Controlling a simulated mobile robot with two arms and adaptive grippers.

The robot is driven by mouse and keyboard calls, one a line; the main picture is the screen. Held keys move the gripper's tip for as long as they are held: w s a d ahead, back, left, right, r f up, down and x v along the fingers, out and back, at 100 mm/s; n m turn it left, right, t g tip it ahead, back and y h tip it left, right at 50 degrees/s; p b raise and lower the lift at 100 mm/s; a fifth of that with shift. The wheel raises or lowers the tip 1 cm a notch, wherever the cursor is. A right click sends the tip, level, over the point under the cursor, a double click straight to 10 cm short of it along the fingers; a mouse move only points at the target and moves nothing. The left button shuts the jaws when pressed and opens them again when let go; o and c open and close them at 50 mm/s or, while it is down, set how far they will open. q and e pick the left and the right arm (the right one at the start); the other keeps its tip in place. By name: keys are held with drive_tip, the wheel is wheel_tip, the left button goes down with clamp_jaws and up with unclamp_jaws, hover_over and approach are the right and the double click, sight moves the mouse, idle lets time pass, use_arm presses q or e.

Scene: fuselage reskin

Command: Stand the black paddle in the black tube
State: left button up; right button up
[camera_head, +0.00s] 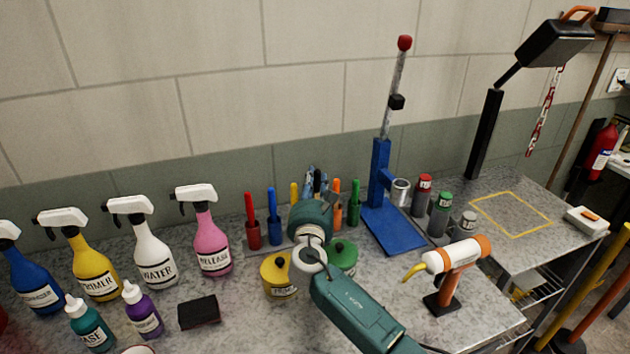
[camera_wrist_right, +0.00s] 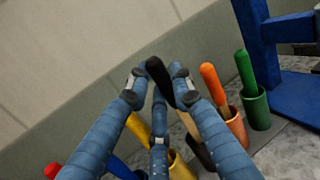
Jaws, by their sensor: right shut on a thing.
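My right gripper (camera_head: 316,172) is above the row of tubes at the back of the bench, its arm crossing in front. In the right wrist view its fingers (camera_wrist_right: 160,78) are shut on the black handle of the black paddle (camera_wrist_right: 157,72). A pale lower part of the paddle (camera_wrist_right: 187,122) slants down toward the black tube (camera_wrist_right: 201,153). Paddle and tube overlap in this view; I cannot tell whether the tip is inside the mouth. In the head view the arm hides the black tube. My left gripper is not in view.
Red (camera_head: 251,222), blue (camera_head: 273,218), orange (camera_head: 337,205) and green (camera_head: 355,204) paddles stand in matching tubes. A yellow one (camera_wrist_right: 138,128) is beside the black one. The blue stand (camera_head: 390,225) is to the right. Yellow and green pots sit in front.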

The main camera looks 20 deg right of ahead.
drive_tip(key=shift+f+b, duration=0.6)
drive_tip(key=shift+f, duration=0.2)
drive_tip(key=o, duration=1.5)
drive_tip(key=shift+r, duration=0.15)
wheel_tip(320, 180, up, 10)
drive_tip(key=p, duration=1)
drive_tip(key=shift+f, duration=0.25)
